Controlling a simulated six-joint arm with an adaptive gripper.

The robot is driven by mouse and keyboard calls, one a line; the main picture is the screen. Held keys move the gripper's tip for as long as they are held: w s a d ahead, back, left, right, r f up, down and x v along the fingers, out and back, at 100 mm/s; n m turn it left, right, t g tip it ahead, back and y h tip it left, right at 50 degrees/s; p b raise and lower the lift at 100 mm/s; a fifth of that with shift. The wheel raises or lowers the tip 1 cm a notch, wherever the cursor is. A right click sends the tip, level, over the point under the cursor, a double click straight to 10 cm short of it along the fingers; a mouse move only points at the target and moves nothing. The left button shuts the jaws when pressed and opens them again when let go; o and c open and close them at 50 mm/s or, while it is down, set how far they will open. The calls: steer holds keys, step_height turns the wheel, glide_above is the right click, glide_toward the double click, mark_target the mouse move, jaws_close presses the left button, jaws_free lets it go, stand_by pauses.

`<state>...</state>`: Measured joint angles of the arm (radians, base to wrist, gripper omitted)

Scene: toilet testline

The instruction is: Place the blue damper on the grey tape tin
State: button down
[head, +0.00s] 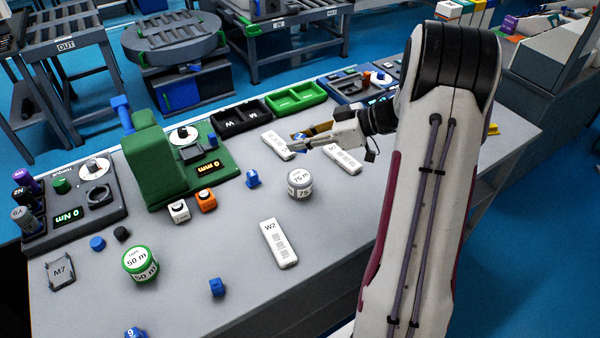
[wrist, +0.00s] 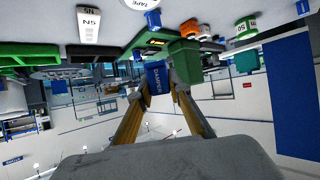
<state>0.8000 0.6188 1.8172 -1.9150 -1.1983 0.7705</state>
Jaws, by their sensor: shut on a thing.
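My gripper (head: 304,144) is shut on the blue damper (wrist: 155,78), whose label reads DAMPER in the wrist view. In the head view only a small blue part of the damper (head: 299,136) shows at the fingertips, above the far part of the bench. The grey tape tin (head: 300,184), marked 75 m, stands upright on the bench, below the gripper in the picture and apart from it. Its white top shows clear in the head view. The wrist view appears upside down, with the two fingers (wrist: 158,82) on either side of the damper.
A white W2 block (head: 279,243) lies near the tin, and other white blocks lie by the gripper. A small blue part (head: 252,179) stands left of the tin. A green machine (head: 160,158) stands further left, and a green 50 m tin (head: 140,264) is at front left.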

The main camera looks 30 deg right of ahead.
glide_above(301, 176)
steer(key=shift+w+a+f, duration=0.1)
steer(key=shift+a+f, duration=0.05)
steer(key=shift+f, duration=2.8)
steer(key=shift+f, duration=1.85)
steer(key=shift+f, duration=0.1)
steer(key=c, duration=1.9)
jaws_free()
steer(key=v, duration=1.2)
